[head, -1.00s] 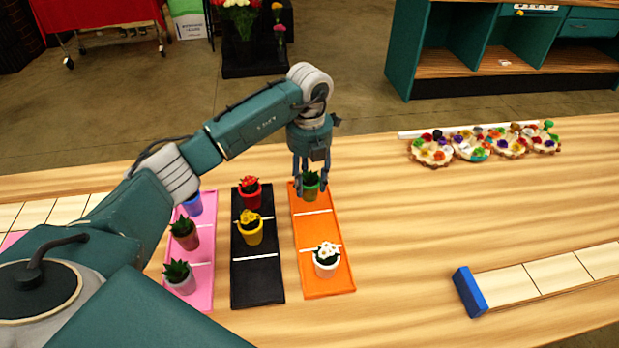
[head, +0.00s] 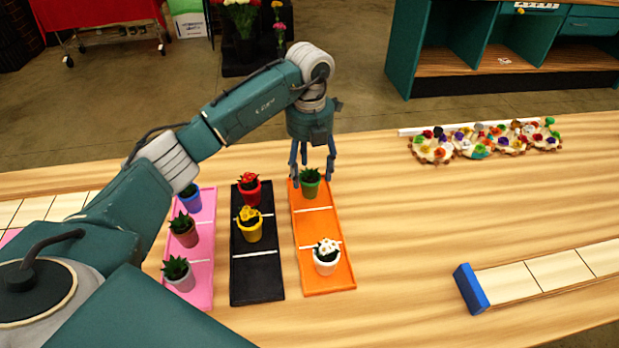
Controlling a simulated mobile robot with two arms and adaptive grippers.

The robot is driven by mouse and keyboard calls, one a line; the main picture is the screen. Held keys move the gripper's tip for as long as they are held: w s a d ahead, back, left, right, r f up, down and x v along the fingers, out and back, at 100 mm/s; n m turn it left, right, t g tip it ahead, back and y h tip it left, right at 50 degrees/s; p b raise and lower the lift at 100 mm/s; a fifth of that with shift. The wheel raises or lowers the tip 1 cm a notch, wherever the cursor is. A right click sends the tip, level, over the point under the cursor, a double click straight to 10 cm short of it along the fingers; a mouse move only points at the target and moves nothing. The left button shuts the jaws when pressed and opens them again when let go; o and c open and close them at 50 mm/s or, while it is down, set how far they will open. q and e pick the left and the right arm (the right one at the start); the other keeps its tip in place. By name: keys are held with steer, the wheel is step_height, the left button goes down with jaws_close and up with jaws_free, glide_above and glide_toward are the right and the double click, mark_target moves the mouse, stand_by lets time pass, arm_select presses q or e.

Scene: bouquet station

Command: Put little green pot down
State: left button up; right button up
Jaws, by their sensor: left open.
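The little green pot (head: 310,190) holds a small green plant and stands upright in the far compartment of the orange tray (head: 312,223). My left gripper (head: 313,182) is open just above it, with its fingers spread on either side of the plant. A white pot with white flowers (head: 326,265) stands in the near compartment of the same tray. The middle compartment is empty. My right gripper is not in view.
The black tray (head: 257,280) holds a red pot (head: 250,194) and a yellow pot (head: 249,232). The pink tray (head: 203,270) holds several potted plants. Flower arrangements (head: 432,150) sit at the back right.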

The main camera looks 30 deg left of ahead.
arm_select(q)
step_height(320, 180, up, 9)
steer(key=shift+r+b, duration=0.1)
steer(key=shift+b, duration=0.5)
